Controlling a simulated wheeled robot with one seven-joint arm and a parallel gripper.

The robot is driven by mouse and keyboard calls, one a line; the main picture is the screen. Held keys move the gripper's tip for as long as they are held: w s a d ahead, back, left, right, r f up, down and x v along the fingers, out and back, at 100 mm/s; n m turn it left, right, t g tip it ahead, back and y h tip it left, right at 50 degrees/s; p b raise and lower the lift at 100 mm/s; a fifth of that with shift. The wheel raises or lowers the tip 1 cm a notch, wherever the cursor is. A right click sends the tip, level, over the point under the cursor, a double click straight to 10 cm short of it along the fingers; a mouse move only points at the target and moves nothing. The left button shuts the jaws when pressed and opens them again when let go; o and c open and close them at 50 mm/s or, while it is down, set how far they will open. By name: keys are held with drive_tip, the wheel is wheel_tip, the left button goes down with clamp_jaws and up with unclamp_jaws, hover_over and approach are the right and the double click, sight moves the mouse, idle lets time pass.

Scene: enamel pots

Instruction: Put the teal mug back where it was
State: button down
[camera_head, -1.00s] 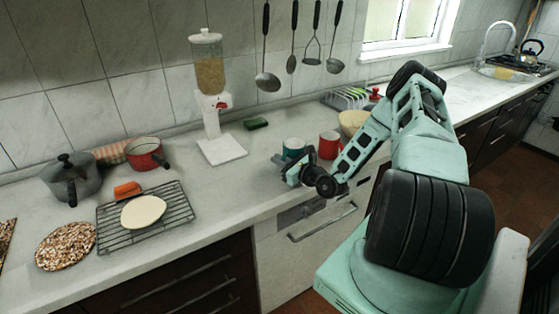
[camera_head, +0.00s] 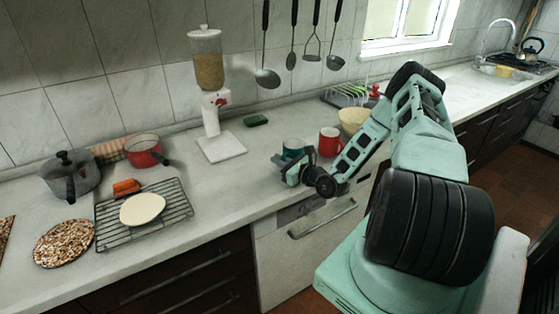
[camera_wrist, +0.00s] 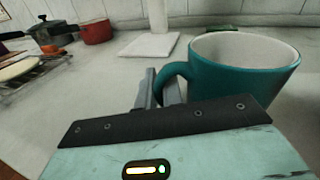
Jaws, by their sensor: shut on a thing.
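The teal mug (camera_head: 293,147) is upright at the counter's front half, just left of a red mug (camera_head: 330,142). In the wrist view the teal mug (camera_wrist: 240,72) fills the right side, its handle pointing left toward the fingers. My gripper (camera_wrist: 160,88) is shut on the mug's handle. In the head view my gripper (camera_head: 284,165) is at the mug's near left side and partly covers its lower part. I cannot tell whether the mug's base touches the counter.
A cereal dispenser (camera_head: 209,75) stands behind left on a white base. A green sponge (camera_head: 256,121) lies behind the mugs. A cream bowl (camera_head: 353,120) and a dish rack (camera_head: 345,95) stand at back right. A wire rack (camera_head: 172,222) is at left. Counter between is clear.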

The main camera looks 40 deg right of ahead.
drive_tip(key=shift+f, duration=0.15)
drive_tip(key=c, duration=1.5)
unclamp_jaws()
drive_tip(key=shift+o, duration=0.2)
drive_tip(key=s+b, duration=0.4)
drive_tip(key=s, duration=1.3)
drive_tip(key=shift+s+d+r, duration=0.15)
drive_tip(key=shift+d+r, duration=0.15)
drive_tip(key=shift+d, duration=0.15)
